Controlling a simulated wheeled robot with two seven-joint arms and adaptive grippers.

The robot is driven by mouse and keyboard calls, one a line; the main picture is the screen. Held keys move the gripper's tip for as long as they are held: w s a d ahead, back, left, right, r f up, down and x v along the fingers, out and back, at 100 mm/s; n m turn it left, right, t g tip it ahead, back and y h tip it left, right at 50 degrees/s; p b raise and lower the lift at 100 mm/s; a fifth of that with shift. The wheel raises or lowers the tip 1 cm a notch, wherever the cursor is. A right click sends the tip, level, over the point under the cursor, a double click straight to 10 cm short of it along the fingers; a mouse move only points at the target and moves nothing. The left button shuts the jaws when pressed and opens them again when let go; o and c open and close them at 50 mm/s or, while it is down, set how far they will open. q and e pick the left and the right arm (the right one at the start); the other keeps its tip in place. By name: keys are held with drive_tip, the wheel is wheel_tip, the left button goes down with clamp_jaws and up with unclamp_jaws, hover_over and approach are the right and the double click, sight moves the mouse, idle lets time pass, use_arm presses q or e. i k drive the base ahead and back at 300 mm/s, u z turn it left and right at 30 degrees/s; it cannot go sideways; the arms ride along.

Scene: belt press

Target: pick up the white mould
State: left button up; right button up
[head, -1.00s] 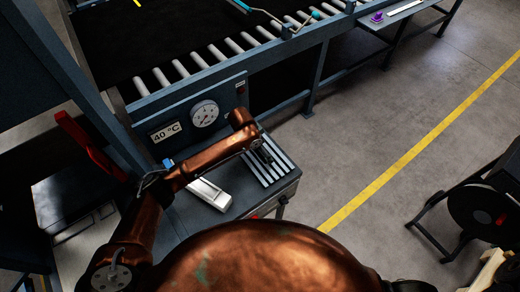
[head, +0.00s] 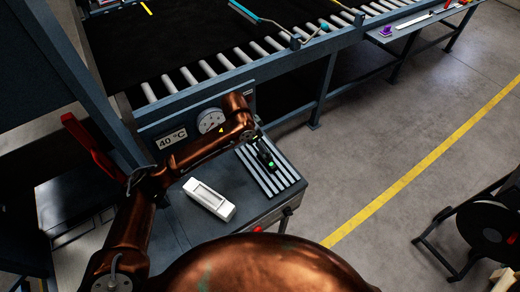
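The white mould (head: 209,199) is a pale rectangular block with a recess in its top. It lies on the dark top of the small cabinet, left of a slatted rack. My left gripper (head: 270,166) is over the slatted rack, to the upper right of the mould and apart from it. The gripper is small and dark here, so its finger opening cannot be made out. My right gripper is not in view.
The slatted rack (head: 268,178) takes up the right part of the cabinet top (head: 180,222). Behind stands the roller conveyor (head: 188,77) with a gauge (head: 211,121) and a 40 °C sign (head: 172,139). A red lever (head: 88,145) is at left. Open floor lies to the right.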

sight(212, 200)
drive_tip(key=u, duration=0.05)
drive_tip(key=k, duration=1.5)
drive_tip(key=z, duration=0.05)
